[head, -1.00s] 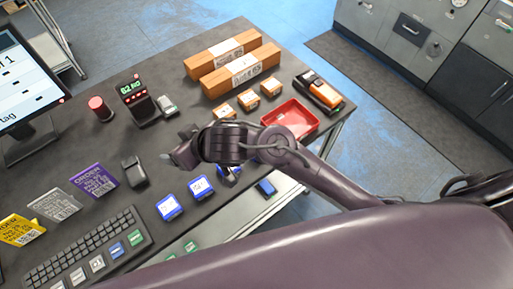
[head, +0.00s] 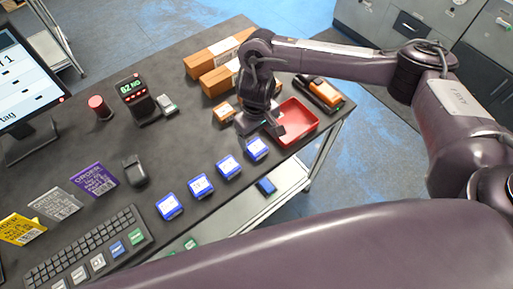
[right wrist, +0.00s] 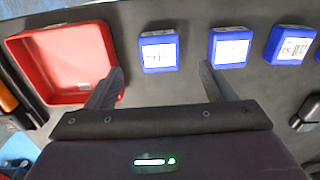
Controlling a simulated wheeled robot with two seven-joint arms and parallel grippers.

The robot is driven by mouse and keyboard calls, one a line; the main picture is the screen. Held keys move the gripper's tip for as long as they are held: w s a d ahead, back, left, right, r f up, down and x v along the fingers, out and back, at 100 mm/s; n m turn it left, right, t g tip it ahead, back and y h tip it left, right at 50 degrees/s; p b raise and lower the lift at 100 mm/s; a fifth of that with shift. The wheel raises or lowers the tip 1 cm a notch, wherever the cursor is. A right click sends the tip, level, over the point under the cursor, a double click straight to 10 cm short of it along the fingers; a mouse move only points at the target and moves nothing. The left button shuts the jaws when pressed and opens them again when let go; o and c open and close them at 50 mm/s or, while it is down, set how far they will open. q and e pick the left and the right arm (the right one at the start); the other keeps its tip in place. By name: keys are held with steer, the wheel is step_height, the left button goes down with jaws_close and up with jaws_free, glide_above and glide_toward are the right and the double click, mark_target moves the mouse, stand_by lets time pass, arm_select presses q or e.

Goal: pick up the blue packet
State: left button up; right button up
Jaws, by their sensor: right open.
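Several blue packets with white labels lie in a diagonal row on the dark table. The nearest to the red tray is one blue packet (head: 257,148); others include a middle one (head: 201,186) and a front one (head: 169,206). My right gripper (head: 262,128) points down above the table, beside the left edge of the red tray. In the right wrist view, its fingers (right wrist: 161,80) are spread and empty, with a blue packet (right wrist: 158,52) lying ahead, between the lines of the fingertips. Another packet (right wrist: 230,47) lies to its right. My left gripper is not in view.
The red tray (head: 300,143) is close to the right gripper and also shows in the right wrist view (right wrist: 28,68). Behind it are orange boxes (head: 214,60) and an orange-black device (head: 319,93).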

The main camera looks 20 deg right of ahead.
mark_target(256, 146)
steer(key=f+b, duration=0.1)
steer(key=f, duration=0.5)
steer(key=shift+w+f+b, duration=0.2)
steer(key=shift+b, duration=0.1)
steer(key=c, duration=1.2)
